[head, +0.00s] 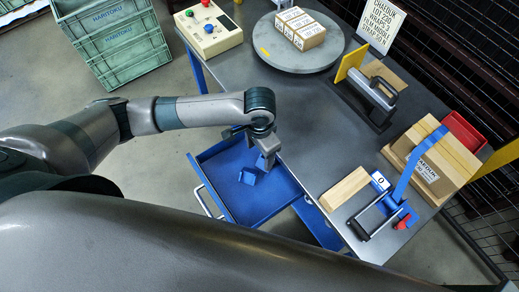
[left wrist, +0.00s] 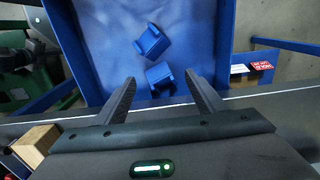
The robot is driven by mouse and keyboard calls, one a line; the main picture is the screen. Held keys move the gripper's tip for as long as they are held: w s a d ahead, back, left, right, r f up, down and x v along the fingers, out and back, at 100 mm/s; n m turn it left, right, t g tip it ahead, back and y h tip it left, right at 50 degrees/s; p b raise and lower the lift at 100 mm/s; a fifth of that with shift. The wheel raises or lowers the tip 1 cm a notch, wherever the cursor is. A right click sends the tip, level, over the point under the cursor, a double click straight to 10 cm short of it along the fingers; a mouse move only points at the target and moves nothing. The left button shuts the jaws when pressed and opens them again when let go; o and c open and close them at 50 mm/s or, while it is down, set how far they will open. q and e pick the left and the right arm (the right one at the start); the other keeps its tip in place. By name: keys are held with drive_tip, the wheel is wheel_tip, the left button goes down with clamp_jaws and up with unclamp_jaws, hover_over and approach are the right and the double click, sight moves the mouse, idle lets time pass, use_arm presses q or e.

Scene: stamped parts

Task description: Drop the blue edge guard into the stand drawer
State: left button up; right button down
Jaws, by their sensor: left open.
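The blue stand drawer (head: 274,198) is pulled out below the table's front edge. Two blue angled edge guards show over its floor in the left wrist view, one farther (left wrist: 151,41) and one nearer (left wrist: 161,77). In the head view, one guard (head: 248,177) shows in the drawer; the other is partly hidden by my gripper. My left gripper (head: 268,160) is above the drawer, beside the table edge. Its fingers (left wrist: 161,88) are spread apart and hold nothing; the nearer guard appears beyond their tips, touching neither. I cannot tell whether that guard is fully at rest. My right gripper is not in view.
On the table are a round grey turntable (head: 293,57) with cartons, a control box (head: 209,30), a sealing tool (head: 374,93), a strapped carton (head: 436,165) and a wooden block (head: 345,189). Green crates (head: 118,45) stand on the floor at the upper left.

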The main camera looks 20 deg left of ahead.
use_arm(q)
wheel_tip(320, 180, up, 17)
drive_tip(key=shift+r+b, duration=0.2)
drive_tip(key=shift+b, duration=0.1)
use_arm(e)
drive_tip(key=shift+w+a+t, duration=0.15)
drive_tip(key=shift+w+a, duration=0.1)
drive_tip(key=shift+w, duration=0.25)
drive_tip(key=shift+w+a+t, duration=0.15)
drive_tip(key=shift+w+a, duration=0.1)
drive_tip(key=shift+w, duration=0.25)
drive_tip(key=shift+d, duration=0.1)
